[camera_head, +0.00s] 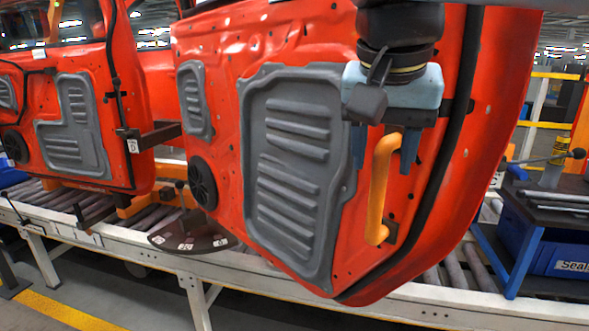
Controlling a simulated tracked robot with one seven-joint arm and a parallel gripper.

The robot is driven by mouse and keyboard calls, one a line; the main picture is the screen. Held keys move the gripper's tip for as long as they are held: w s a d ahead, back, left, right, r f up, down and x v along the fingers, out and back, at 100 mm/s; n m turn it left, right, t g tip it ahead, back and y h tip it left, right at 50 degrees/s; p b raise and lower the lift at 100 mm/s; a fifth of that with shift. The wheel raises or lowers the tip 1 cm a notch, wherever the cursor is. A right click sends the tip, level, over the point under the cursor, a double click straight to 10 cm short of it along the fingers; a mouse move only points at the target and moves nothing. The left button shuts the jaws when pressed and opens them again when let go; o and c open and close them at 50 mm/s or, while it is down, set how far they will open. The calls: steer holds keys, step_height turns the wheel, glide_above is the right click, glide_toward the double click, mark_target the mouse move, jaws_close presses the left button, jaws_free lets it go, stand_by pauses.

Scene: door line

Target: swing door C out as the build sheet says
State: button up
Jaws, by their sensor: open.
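A large red door (350,255) with grey ribbed panels fills the middle and right, swung out toward me; no letter shows on it, so I cannot tell if it is door C. An orange bar handle (380,190) stands upright near its right edge. My gripper (383,165) points down at the handle, its blue-grey fingers open on either side of the upper part. I cannot tell whether they touch it. A dark sector plate (193,237) with white labels sits below the door's left side. No build sheet is in view.
Another red door (75,100) hangs at left, with a small tag (133,146) that seems to read D. A roller conveyor (400,300) runs below. At right stand a dark-topped stand (555,200) with rods and a blue bin (565,262) marked "Seal".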

steer(key=v, duration=0.8)
steer(key=shift+s+r, duration=0.15)
steer(key=shift+r, duration=0.2)
